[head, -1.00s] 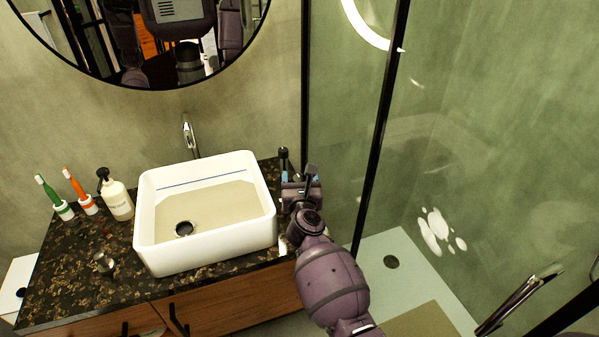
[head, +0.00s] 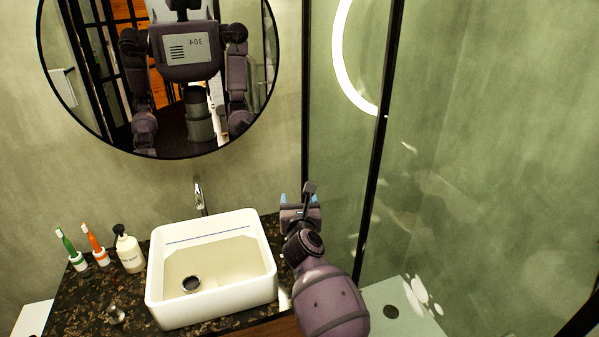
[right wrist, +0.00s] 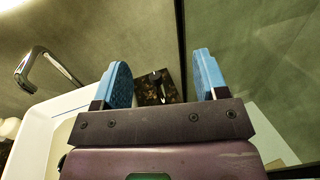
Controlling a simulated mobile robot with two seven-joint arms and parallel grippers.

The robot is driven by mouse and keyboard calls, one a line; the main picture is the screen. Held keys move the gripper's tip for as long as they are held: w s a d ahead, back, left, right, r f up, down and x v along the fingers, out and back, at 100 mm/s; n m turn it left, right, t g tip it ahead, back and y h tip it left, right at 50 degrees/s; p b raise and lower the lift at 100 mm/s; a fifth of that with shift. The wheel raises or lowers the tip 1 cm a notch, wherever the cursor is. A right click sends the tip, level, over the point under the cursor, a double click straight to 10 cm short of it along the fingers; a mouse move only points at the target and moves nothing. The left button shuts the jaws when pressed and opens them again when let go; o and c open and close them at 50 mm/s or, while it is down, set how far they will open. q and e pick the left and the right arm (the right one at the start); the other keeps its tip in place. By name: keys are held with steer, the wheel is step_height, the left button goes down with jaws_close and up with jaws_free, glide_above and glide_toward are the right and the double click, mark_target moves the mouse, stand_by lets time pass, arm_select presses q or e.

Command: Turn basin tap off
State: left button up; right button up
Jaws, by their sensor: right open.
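The chrome basin tap (head: 199,196) stands at the wall behind the white basin (head: 160,292), its spout curving over the basin's back rim. The tap spout (right wrist: 42,62) also shows at the left of the right wrist view. I cannot make out a water stream. My right gripper (head: 298,198) is open and empty, right of the basin's back corner and apart from the tap. My left gripper is not in view.
A soap bottle (head: 129,252), a green toothbrush (head: 66,242) and an orange toothbrush (head: 94,240) stand left of the basin on the dark counter (head: 85,300). A black-framed glass shower screen (head: 375,130) rises close to my right gripper. A round mirror (head: 95,120) hangs above.

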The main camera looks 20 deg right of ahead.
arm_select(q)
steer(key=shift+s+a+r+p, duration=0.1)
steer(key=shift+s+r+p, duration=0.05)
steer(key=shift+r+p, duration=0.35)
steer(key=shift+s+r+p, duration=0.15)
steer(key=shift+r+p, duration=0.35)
arm_select(e)
step_height(320, 180, up, 6)
steer(key=shift+r, duration=0.25)
steer(key=shift+s+f, duration=0.1)
